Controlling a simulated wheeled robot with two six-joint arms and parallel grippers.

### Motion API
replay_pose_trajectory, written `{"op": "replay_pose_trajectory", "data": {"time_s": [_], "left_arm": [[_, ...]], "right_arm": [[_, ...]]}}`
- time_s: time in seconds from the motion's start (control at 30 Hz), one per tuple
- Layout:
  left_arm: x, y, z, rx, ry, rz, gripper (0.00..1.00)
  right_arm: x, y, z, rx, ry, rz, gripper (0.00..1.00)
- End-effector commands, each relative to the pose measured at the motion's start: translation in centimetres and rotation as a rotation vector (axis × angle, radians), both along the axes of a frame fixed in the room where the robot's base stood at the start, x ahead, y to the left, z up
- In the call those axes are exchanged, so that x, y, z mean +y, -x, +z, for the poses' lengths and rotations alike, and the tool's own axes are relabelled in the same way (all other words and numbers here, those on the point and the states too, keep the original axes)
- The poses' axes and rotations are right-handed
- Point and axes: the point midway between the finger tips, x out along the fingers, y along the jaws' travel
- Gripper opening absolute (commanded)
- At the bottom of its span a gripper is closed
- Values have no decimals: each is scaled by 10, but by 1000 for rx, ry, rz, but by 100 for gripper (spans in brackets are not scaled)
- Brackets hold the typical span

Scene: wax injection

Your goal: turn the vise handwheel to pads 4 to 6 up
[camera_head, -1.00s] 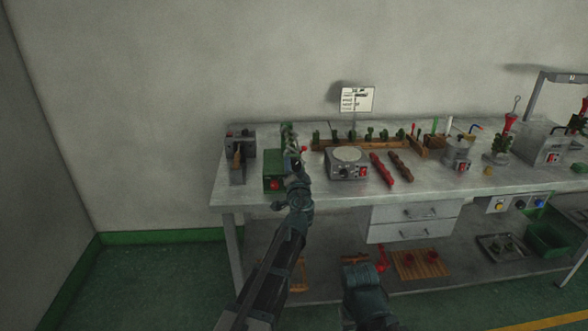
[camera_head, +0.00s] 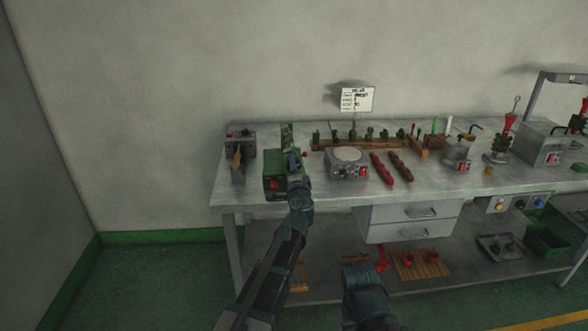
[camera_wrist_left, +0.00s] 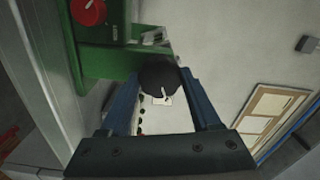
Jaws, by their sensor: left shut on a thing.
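The green vise (camera_head: 275,183) stands at the left part of the bench, with a red round button on its front; it also shows at the upper left of the left wrist view (camera_wrist_left: 105,65). A green upright piece (camera_head: 287,137) rises behind it; the pad numbers are too small to read. My left gripper (camera_head: 297,166) is at the vise's right side. In the left wrist view its blue fingers (camera_wrist_left: 165,95) are shut on a black round handwheel knob (camera_wrist_left: 158,75) with a white mark. The rest of the handwheel is hidden. My right gripper is not seen, only a dark arm part low in the head view.
A grey device (camera_head: 240,145) stands left of the vise. A round-topped scale (camera_head: 347,162) stands close on the right, with red and brown bars (camera_head: 382,168) beyond it. A wooden rack with green pieces (camera_head: 370,140) is behind. The bench's front edge is clear.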

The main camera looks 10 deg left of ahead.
Motion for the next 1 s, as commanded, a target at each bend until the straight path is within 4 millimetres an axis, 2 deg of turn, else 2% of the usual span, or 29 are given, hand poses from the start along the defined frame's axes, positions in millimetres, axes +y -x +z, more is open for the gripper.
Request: {"op": "replay_pose_trajectory", "data": {"time_s": [1.0], "left_arm": [[-1,1,-1,148,-485,-2,8]], "right_arm": [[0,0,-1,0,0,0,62]]}}
